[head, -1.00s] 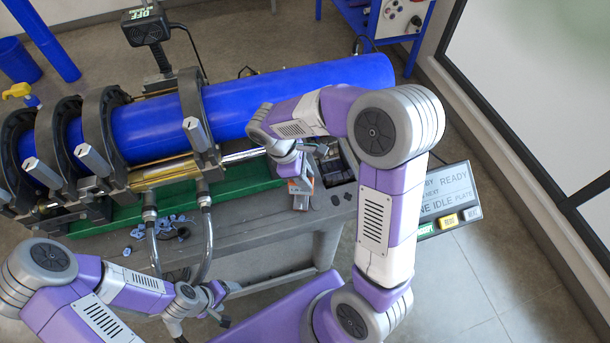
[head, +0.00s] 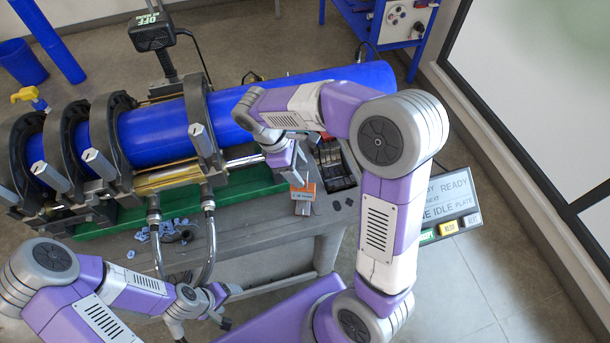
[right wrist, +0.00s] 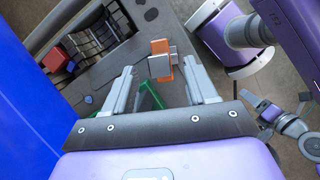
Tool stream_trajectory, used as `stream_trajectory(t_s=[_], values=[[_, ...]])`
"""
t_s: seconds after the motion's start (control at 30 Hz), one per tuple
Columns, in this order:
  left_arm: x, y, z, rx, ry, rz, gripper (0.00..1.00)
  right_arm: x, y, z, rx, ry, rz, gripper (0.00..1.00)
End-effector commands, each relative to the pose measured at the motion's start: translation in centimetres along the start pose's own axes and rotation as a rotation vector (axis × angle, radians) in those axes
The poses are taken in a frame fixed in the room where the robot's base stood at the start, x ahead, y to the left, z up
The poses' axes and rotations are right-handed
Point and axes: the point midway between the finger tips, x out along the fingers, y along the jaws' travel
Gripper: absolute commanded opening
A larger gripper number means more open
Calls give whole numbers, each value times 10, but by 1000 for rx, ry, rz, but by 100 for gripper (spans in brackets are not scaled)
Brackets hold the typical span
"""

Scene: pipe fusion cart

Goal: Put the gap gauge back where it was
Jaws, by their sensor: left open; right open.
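The gap gauge, an orange piece with a grey block (head: 304,195), is on the grey cart top near its right front corner, in front of a dark compartment tray. The right wrist view also shows the gauge (right wrist: 160,60), just beyond and between the fingertips. My right gripper (head: 297,178) is open above and close to the gauge; its fingers stand apart on either side in the wrist view, and contact cannot be told. My left gripper (head: 222,306) is open and empty low in front of the cart, away from the gauge.
The dark compartment tray (head: 335,166) lies beside the gauge. A blue pipe (head: 160,134) in black clamps runs behind it. Hoses (head: 210,245) and blue shavings (head: 145,234) are left on the cart. A status panel (head: 447,207) stands to the right.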

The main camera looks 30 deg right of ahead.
Motion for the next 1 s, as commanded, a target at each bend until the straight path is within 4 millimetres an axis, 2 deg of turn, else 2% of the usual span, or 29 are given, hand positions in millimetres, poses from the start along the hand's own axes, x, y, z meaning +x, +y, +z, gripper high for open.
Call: stream_trajectory(t_s=[0.03, 0.1, 0.3, 1.0], values=[[-4, 2, 0, 0, 0, 0, 73, -13, 0, 0, -1, 2, 3, 57], [-6, 2, 0, 0, 0, 0, 73, -26, 0, 0, -1, 2, 3, 57], [-10, 4, 0, 0, 0, 0, 73, -50, 0, 0, -2, 0, 1, 57], [-11, 4, 0, 0, 0, 0, 73, -54, 0, 0, -1, -1, 0, 57]])
